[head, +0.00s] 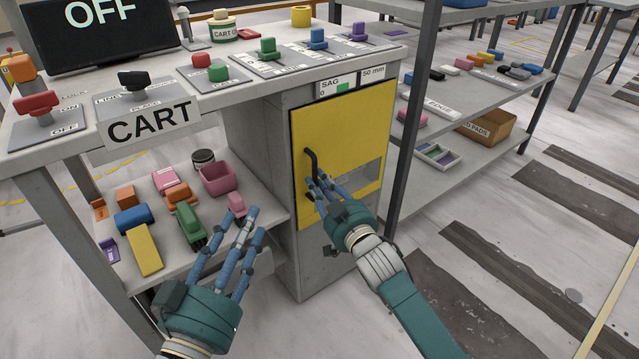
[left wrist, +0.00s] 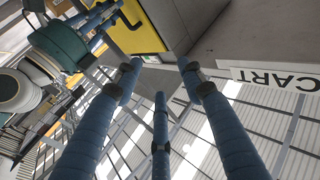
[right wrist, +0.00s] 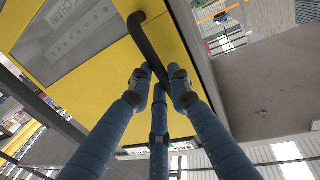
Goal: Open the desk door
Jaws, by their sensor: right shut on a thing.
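The yellow desk door (head: 345,125) is on the front of the grey desk cabinet and looks closed, flush with its frame. Its dark bar handle (head: 310,162) is at the door's left side. My right gripper (head: 322,190) has its blue fingers at the lower part of the handle. In the right wrist view the fingers close around the handle (right wrist: 148,42) in front of the yellow door (right wrist: 85,85). My left gripper (head: 240,225) is open and empty, beside the cabinet in front of the lower shelf. It also shows in the left wrist view (left wrist: 160,85) with fingers spread.
The lower shelf (head: 180,255) left of the cabinet holds several toy vehicles and a pink bin (head: 217,178). The desk top carries a monitor (head: 100,25) and several coloured switches. A rack (head: 470,90) stands to the right. The floor in front is clear.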

